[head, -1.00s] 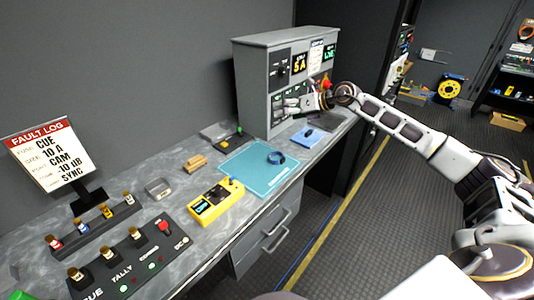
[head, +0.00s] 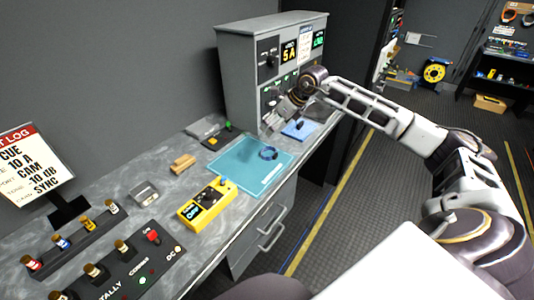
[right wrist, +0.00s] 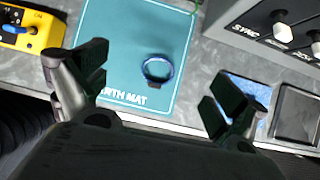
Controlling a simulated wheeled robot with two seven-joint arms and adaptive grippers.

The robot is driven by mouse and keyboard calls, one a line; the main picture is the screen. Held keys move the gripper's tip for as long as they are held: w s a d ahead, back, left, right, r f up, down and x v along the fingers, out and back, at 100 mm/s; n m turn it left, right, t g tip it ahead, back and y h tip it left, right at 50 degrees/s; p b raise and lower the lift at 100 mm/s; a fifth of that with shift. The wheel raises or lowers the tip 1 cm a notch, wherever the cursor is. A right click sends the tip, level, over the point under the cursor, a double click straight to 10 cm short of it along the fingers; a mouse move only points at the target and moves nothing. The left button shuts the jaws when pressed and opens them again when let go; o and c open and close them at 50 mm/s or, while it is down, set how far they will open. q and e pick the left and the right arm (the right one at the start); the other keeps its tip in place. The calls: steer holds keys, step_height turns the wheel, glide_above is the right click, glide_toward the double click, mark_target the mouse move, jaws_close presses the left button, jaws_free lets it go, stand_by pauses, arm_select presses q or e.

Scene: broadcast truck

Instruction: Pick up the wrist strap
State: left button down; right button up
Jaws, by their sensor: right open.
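The wrist strap (head: 268,153) is a dark blue ring lying on the teal earth mat (head: 240,168) on the bench. In the right wrist view the strap (right wrist: 158,69) lies on the mat between the two fingers as seen from above, with a small dark block on its near side. My right gripper (head: 272,128) is above the bench by the grey rack, a little beyond the strap in the head view. In the right wrist view its fingers (right wrist: 155,88) are wide apart and empty. My left gripper is not in view.
A grey equipment rack (head: 240,75) stands close behind the right gripper. A yellow tester (head: 206,204) sits left of the mat, and a blue pad (head: 300,129) lies to its right. A wooden block (head: 183,163) and switch panels are further left.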

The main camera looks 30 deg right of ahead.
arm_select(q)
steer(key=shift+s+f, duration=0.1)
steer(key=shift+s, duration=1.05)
arm_select(e)
steer(key=shift+s+d+f+g+h, duration=0.3)
steer(key=shift+s+d+f+g, duration=0.15)
steer(key=shift+s, duration=0.3)
steer(key=shift+s+d+f+g+h, duration=0.35)
steer(key=shift+s+d+g, duration=0.15)
steer(key=shift+s, duration=0.2)
glide_above(275, 154)
steer(key=f, duration=0.6)
steer(key=shift+s+d+f, duration=0.15)
steer(key=shift+s+f, duration=0.15)
steer(key=shift+s, duration=0.05)
steer(key=shift+w+f, duration=0.2)
steer(key=shift+f, duration=0.45)
arm_select(q)
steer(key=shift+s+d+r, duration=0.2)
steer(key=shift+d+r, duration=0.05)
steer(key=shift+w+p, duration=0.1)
steer(key=shift+p, duration=0.2)
arm_select(e)
steer(key=shift+w+f, duration=0.1)
steer(key=shift+f, duration=0.05)
